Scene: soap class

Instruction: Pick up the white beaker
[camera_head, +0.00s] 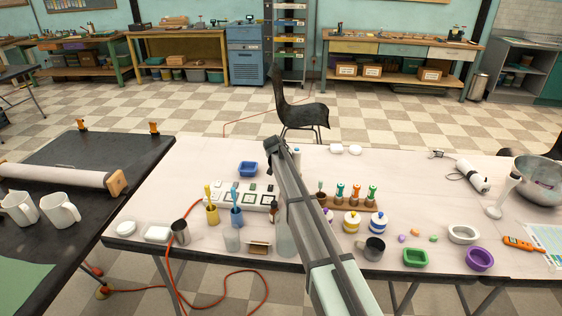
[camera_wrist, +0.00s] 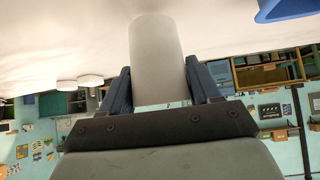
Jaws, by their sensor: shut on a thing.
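The white beaker (camera_wrist: 155,50) is a plain pale cylinder in the wrist view, standing between the two dark blue-grey fingers. My gripper (camera_wrist: 160,88) is shut on it, with one finger against each side. In the wrist view the scene is upside down, with the table surface at the top. I cannot tell whether the beaker touches the table or is lifted. In the head view my gripper (camera_head: 276,148) is over the far middle part of the table, and my arm hides most of the spot where the beaker is.
White soap-like pieces (camera_head: 337,149) lie to the right. The far left of the white table (camera_head: 195,155) is clear.

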